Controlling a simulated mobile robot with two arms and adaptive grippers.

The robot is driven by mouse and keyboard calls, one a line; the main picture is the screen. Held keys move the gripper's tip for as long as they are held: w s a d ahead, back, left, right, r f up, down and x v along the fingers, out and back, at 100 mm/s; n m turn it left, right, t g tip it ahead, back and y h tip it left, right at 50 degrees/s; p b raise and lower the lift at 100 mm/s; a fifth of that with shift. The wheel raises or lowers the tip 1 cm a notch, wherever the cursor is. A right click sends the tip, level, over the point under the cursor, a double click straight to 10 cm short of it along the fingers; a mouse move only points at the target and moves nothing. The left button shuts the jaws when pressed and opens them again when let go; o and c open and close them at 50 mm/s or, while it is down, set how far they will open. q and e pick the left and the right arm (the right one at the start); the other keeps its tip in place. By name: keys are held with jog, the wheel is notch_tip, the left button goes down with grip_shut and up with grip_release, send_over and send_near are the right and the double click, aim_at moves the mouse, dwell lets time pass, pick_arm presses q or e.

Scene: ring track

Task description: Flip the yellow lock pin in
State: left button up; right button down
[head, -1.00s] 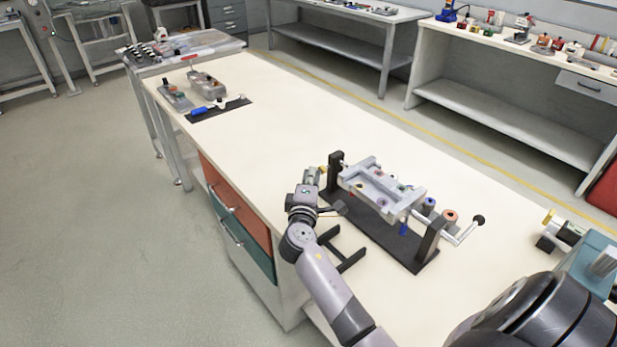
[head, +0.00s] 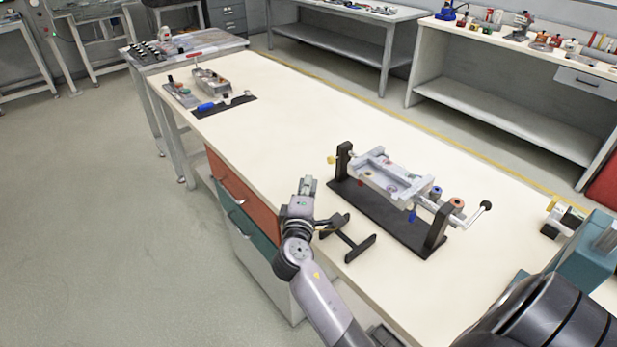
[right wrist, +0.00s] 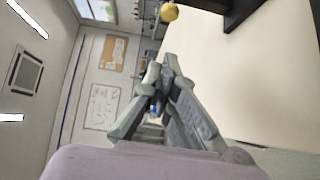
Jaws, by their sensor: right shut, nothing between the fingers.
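The yellow lock pin (head: 331,160) shows as a small knob on the outer left side of the fixture's left black post (head: 343,160). In the right wrist view its round yellow end (right wrist: 169,12) is at the top edge, apart from my fingers. The fixture carries a grey tilting tray (head: 385,180) between two posts, with a crank (head: 472,217) at the right. My right gripper (head: 307,183) is shut and empty, left of and nearer than the pin, by the table's near edge. Its closed fingers (right wrist: 165,85) also show in the right wrist view. My left gripper is not in view.
A black H-shaped stand (head: 347,240) lies on the table (head: 290,130) between my right arm and the fixture base (head: 385,217). A dark mat (head: 222,106) with a blue-handled tool is at the far end. The table's middle is clear.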

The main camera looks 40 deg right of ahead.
jog(key=shift+b+v, duration=0.3)
jog(key=shift+v, duration=2.1)
jog(key=shift+w+a, duration=0.15)
